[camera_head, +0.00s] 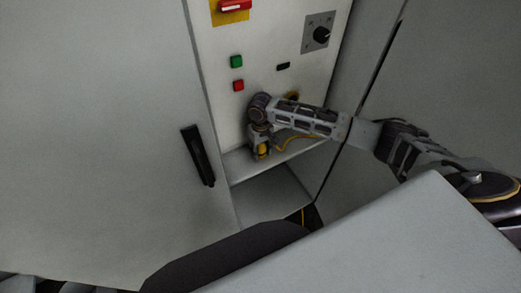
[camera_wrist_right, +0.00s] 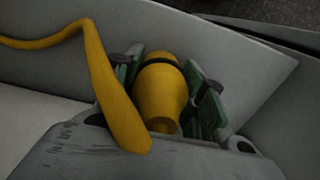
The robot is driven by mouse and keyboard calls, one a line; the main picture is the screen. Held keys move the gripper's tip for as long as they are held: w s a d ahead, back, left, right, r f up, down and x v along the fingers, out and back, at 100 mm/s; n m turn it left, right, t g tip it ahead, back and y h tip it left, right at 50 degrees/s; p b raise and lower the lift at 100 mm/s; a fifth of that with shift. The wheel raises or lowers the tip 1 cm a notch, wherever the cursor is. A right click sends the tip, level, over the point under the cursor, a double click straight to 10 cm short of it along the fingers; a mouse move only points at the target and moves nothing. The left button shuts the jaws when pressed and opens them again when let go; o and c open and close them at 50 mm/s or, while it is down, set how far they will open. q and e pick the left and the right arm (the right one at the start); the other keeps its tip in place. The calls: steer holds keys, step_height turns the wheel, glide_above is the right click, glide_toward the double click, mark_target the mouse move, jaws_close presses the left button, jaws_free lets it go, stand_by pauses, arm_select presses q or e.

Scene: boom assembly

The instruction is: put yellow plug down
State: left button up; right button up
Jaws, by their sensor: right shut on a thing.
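My right gripper (camera_head: 262,150) is shut on the yellow plug (camera_head: 263,151) just above or at the light grey ledge (camera_head: 240,163) below the panel. I cannot tell whether the plug touches the ledge. In the right wrist view the plug (camera_wrist_right: 160,92) sits between the green-padded fingers (camera_wrist_right: 163,82), with a dark band around it. A yellow cable (camera_wrist_right: 98,75) loops in front of the gripper; the cable also shows beside the arm in the head view (camera_head: 283,143). My left gripper is not in view.
The panel carries a green button (camera_head: 236,62), a red button (camera_head: 238,86), a black rotary knob (camera_head: 321,36) and a red switch (camera_head: 235,5). A grey door with a black handle (camera_head: 198,156) stands at left. Cabinet walls enclose the ledge at right.

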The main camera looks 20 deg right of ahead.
steer(key=o, duration=1.3)
steer(key=shift+f, duration=0.1)
step_height(320, 180, up, 12)
steer(key=shift+r+b, duration=0.15)
steer(key=shift+b, duration=0.35)
stand_by(0.5)
